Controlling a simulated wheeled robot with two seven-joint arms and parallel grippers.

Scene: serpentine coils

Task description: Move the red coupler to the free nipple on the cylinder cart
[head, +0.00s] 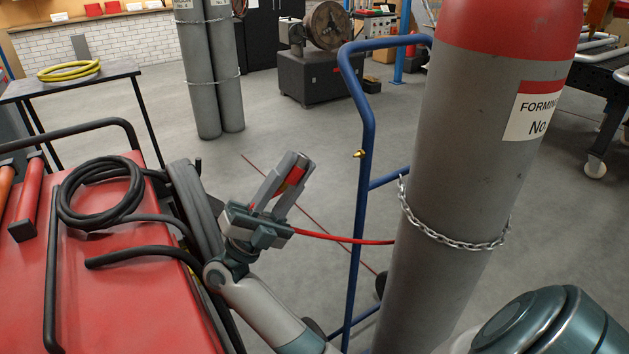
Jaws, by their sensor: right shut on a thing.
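My right gripper (299,164) is in the middle of the head view, its fingers pointing up and slightly right. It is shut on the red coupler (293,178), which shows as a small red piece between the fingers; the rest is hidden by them. A red hose (345,239) runs from beside the gripper to the right and passes behind the grey cylinder. The small brass nipple (359,154) sits on the blue upright of the cylinder cart (367,120), to the right of the gripper and apart from it. My left gripper is not in view.
A large grey cylinder (440,150) with a red top and a chain (450,238) stands on the cart at right. A red cart (100,260) with coiled black hose (75,205) is at left. Open floor lies beyond the gripper, up to two chained cylinders (203,85).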

